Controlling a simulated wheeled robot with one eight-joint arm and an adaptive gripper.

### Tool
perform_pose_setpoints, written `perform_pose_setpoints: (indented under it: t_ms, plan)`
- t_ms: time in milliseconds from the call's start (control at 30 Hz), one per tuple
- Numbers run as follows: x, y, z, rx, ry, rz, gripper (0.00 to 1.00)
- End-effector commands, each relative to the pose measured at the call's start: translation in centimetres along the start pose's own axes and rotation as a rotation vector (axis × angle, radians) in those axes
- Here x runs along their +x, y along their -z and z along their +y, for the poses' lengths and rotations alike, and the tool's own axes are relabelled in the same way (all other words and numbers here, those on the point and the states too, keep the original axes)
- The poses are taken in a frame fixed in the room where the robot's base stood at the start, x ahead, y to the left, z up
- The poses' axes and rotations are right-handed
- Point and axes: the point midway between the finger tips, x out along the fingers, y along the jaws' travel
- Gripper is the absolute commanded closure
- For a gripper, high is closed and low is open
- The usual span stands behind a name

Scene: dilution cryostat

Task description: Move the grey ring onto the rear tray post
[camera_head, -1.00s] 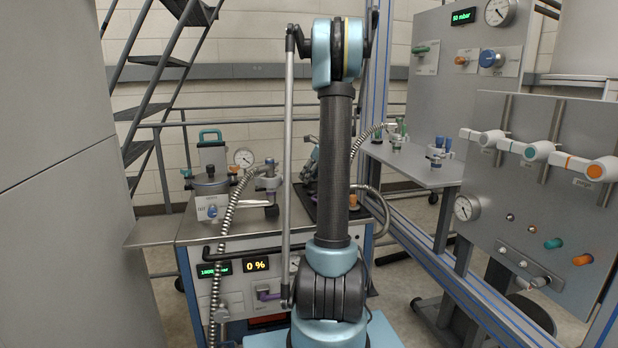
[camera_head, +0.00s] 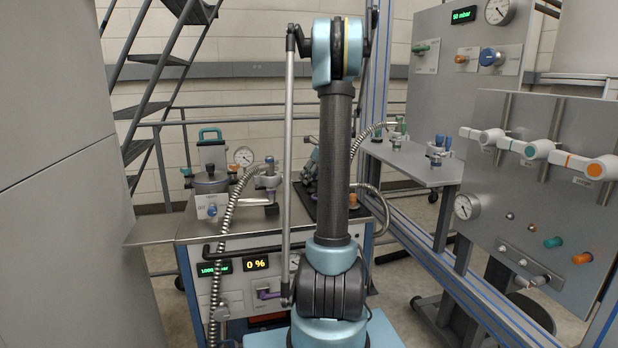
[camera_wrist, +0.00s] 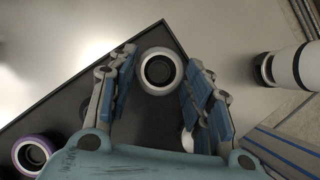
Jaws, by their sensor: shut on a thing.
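A grey ring (camera_wrist: 160,71) with a dark centre sits between the fingertips of my gripper (camera_wrist: 162,72) in the wrist view. The gripper is shut on it. Below it lies the dark tray (camera_wrist: 70,105), whose corner and edges show. I cannot tell how high the ring is above the tray. A second ring-shaped piece with a purple rim (camera_wrist: 32,153) is at the tray's lower left. A silvery part shows partly behind the right finger. The rear post cannot be made out clearly. In the head view my arm hides most of the tray (camera_head: 306,200) and the gripper.
A white cylindrical part (camera_wrist: 290,66) stands right of the tray in the wrist view. In the head view, a flexible metal hose (camera_head: 228,225) runs left of my arm, a valve (camera_head: 268,180) stands by it, and a shelf (camera_head: 415,163) is to the right.

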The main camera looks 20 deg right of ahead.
Motion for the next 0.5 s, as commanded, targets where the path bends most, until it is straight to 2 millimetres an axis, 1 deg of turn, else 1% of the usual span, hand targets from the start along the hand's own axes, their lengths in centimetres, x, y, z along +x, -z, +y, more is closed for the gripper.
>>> perform_pose_setpoints:
  t_ms: [167, 200, 300, 500]
  plan:
    - [0.2, 0.11, 0.01, 0.0, 0.0, 0.0, 0.67]
    - [0.21, 0.12, 0.01, 0.0, 0.0, 0.0, 0.5]
    - [0.2, 0.11, 0.01, 0.0, 0.0, 0.0, 0.31]
    - [0.2, 0.11, 0.0, 0.0, 0.0, 0.0, 0.31]
